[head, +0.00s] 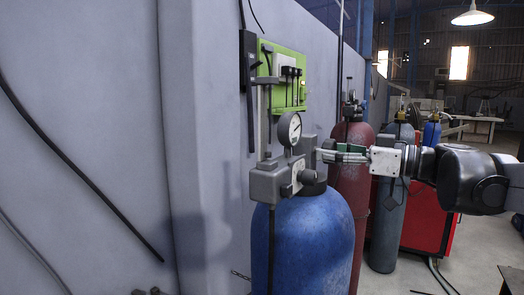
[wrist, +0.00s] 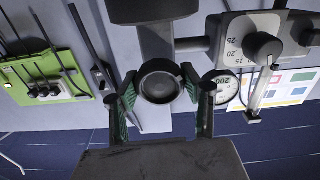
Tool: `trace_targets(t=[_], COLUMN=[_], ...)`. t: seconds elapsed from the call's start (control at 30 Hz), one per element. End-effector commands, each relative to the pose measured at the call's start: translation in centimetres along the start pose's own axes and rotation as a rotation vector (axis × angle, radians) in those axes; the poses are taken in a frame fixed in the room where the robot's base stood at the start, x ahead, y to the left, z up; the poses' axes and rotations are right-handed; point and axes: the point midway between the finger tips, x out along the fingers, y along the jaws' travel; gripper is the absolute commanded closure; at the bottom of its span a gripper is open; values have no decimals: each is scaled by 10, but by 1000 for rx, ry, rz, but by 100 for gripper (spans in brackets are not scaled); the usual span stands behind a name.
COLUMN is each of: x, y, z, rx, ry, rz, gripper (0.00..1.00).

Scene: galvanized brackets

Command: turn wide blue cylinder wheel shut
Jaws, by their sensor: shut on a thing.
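The wide blue cylinder (head: 302,240) stands upright at the front, with a grey valve block and fittings (head: 268,184) on its top. In the wrist view, its round dark wheel (wrist: 161,82) sits between the two green-padded fingers of my gripper (wrist: 160,95). The fingers are shut on the wheel, one on either side. In the head view, my gripper (head: 328,152) reaches in from the right at the height of the valve; the wheel itself is mostly hidden there by the fingers and fittings.
A round gauge (head: 289,129) stands above the valve block, close to my gripper. A red cylinder (head: 352,200) and a grey one (head: 388,225) stand behind. A green panel (head: 289,85) hangs on the grey wall at left. Open floor lies to the right.

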Motion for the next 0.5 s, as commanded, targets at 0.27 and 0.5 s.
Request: trace_targets(t=[0.27,0.5], x=[0,0], y=[0,0], z=[0,1], rx=[16,118], ry=[0,0], rz=[0,0], gripper=[84,84])
